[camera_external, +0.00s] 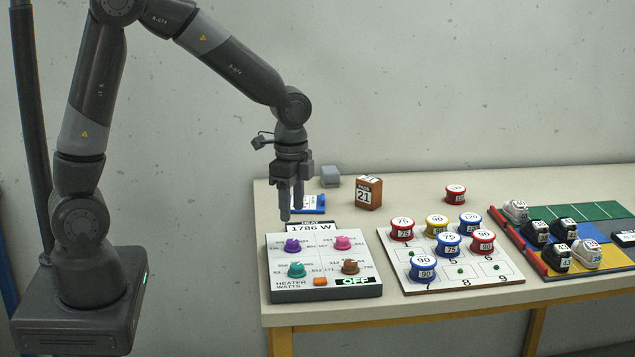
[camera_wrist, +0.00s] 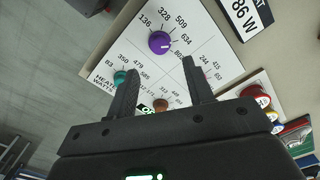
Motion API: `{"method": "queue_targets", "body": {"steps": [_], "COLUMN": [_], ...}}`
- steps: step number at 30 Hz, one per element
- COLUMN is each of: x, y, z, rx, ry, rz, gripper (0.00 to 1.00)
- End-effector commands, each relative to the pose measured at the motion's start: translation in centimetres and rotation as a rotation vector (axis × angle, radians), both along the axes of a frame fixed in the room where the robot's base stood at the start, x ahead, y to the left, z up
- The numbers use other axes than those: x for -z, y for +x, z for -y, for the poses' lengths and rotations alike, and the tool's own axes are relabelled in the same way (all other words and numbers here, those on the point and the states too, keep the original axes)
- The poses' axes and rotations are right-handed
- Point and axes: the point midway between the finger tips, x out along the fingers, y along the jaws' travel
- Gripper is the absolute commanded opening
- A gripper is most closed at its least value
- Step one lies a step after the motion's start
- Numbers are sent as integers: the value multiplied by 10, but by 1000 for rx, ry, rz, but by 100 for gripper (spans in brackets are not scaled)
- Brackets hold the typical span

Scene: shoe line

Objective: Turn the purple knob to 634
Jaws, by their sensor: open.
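The purple knob (camera_external: 293,245) is at the back left of the white heater panel (camera_external: 327,289). In the wrist view the purple knob (camera_wrist: 159,42) has the labels 136, 328, 509, 634 and a partly hidden one starting with 80 around it. A small light mark shows on its lower right side; I cannot tell its exact reading. My gripper (camera_external: 290,205) is open and empty, above the panel and the knob, not touching it. In the wrist view my gripper's fingers (camera_wrist: 164,68) point toward the knob, which lies beyond their tips.
Pink (camera_external: 342,243), teal (camera_external: 297,269) and brown (camera_external: 350,267) knobs share the panel. A display (camera_external: 311,228) behind reads 1786 W, and a green sign reads OFF (camera_external: 355,281). A spool board (camera_external: 460,280) stands to the right. A brown calendar block (camera_external: 368,193) stands behind.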

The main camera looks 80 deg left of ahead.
Motion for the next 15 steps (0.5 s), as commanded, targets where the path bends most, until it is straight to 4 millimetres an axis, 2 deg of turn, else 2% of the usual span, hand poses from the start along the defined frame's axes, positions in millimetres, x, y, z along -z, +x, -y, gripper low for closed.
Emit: {"method": "queue_targets", "body": {"steps": [3,6,15], "x": [-20,-31,-38], "y": [0,1,0], "z": [0,0,0], "rx": [0,1,1], "ry": [0,1,0], "rz": [4,3,0], "gripper": [48,48,48]}}
